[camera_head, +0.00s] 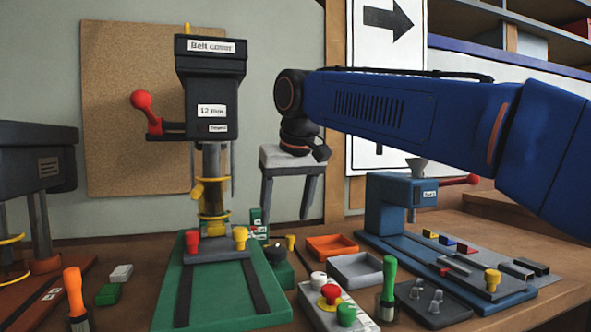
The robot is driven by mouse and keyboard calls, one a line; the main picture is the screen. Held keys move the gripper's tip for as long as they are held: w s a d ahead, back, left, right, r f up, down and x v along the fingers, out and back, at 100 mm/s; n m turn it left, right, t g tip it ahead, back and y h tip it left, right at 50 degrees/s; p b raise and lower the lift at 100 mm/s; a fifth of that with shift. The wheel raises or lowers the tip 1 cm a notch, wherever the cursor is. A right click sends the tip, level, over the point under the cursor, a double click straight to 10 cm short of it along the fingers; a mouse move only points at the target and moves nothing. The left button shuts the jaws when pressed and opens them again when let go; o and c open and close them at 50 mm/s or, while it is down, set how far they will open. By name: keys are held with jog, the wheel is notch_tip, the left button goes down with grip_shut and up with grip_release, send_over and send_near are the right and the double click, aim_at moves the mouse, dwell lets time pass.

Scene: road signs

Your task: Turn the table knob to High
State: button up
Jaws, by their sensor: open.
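My gripper (286,218) hangs from the wrist with its two grey fingers pointing down, spread apart and empty. It is in front of the wall, above and behind the green drill press base (180,300). A round dark green knob-like part (279,270) sits at the right edge of that base, below the fingers. Small green and white labels (257,222) stand just behind it; their text is too small to read. I cannot tell for sure that this part is the table knob, nor its setting. The fingers appear apart from it.
The drill press (211,85) with its red-ended lever (142,100) stands left of my gripper. To the right are an orange tray (331,246), a grey tray (356,270), a button box (333,306), a green-handled screwdriver (389,280) and a blue press (392,208).

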jog(key=v, duration=1)
jog(key=shift+d, duration=0.3)
dwell(0.6)
jog(key=shift+w, duration=0.15)
jog(key=shift+r, duration=0.15)
jog(key=v, duration=1.1)
jog(key=shift+r, duration=0.35)
jog(key=shift+c, duration=0.2)
